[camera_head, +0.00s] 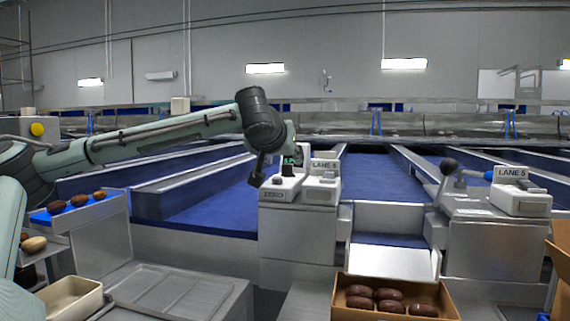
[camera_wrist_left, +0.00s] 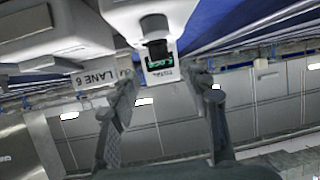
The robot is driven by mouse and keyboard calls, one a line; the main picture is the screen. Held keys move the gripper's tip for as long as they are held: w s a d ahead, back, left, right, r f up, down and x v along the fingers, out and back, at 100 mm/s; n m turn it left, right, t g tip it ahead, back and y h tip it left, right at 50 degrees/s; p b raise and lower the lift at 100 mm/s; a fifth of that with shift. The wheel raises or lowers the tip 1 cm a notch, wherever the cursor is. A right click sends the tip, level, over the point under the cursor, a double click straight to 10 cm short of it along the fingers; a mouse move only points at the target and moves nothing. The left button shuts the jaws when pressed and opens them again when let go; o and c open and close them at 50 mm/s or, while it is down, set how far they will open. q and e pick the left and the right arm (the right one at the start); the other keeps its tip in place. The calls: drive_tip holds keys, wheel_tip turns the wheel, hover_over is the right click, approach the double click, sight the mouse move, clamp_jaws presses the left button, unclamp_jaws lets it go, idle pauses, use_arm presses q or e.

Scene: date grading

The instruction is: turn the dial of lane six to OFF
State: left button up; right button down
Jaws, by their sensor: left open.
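The lane six box (camera_head: 321,190) is a small white unit with a LANE 6 sign (camera_head: 325,165), on a grey cabinet right of my left gripper. In the left wrist view the LANE 6 sign (camera_wrist_left: 97,78) and white box (camera_wrist_left: 55,35) are at the upper left. I cannot clearly make out its dial. A white counter marked ZERO (camera_head: 280,194) stands beside it on the left. Its green display and TOTAL label (camera_wrist_left: 162,74) show in the wrist view. My left gripper (camera_head: 276,168) is open and empty at this counter, its fingers (camera_wrist_left: 165,90) apart. My right gripper is out of view.
A LANE 5 box (camera_head: 519,200) and a black-knobbed lever (camera_head: 449,167) are at the right. A carton of dark dates (camera_head: 395,312) stands in front. A beige tray (camera_head: 70,300) is at the lower left. Blue belts (camera_head: 375,180) run behind.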

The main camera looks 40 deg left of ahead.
sight(287, 164)
use_arm(q)
drive_tip(key=shift+w+a+f, duration=0.1)
drive_tip(key=shift+w+a, duration=0.1)
drive_tip(key=shift+w, duration=0.05)
drive_tip(key=shift+w+a+f, duration=0.1)
drive_tip(key=shift+w+a, duration=0.1)
drive_tip(key=shift+w, duration=0.1)
drive_tip(key=p+x, duration=0.1)
drive_tip(key=x, duration=0.4)
drive_tip(key=shift+w+a+f, duration=0.25)
drive_tip(key=shift+w+a, duration=0.1)
drive_tip(key=shift+w, duration=0.2)
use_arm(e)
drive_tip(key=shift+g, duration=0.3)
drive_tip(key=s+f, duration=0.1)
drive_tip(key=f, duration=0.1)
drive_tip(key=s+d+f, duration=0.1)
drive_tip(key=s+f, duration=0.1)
use_arm(q)
clamp_jaws()
